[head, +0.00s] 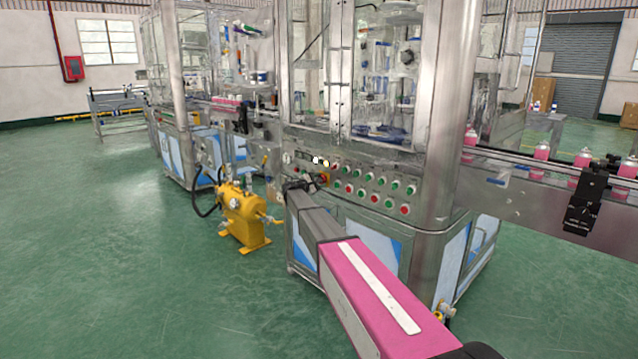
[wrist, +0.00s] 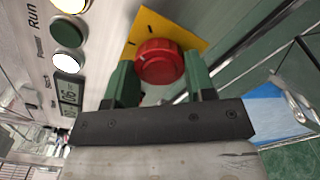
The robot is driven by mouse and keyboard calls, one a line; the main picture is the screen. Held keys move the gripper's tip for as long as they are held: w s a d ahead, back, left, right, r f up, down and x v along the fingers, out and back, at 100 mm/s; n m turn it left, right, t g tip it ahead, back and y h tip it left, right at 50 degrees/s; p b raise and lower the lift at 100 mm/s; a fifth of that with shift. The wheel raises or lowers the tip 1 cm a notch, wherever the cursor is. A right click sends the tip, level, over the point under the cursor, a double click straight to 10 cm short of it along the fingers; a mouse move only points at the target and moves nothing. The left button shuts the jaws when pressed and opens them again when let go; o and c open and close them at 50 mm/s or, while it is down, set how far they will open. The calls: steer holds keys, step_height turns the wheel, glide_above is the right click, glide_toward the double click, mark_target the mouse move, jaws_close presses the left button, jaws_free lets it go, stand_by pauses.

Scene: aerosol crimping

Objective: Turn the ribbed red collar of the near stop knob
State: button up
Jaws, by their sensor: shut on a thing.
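The near stop knob's ribbed red collar (wrist: 160,62) sits on a yellow plate (wrist: 148,22) at the top middle of the wrist view. My gripper (wrist: 160,72) is shut on the collar, with one green finger on its left and one on its right. The knob's round red face shows between the fingers. The collar is mostly hidden there.
Red, green and white buttons (head: 375,188) fill the panel to the right of my gripper. In the wrist view a small display (wrist: 69,92) and lit white buttons (wrist: 67,62) lie left of the knob. A yellow pump (head: 241,212) stands on the floor at left.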

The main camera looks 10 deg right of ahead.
steer(key=shift+m, duration=2.2)
steer(key=o, duration=0.9)
steer(key=shift+o, duration=0.2)
steer(key=v, duration=1)
steer(key=shift+s+a, duration=0.2)
steer(key=shift+a, duration=0.1)
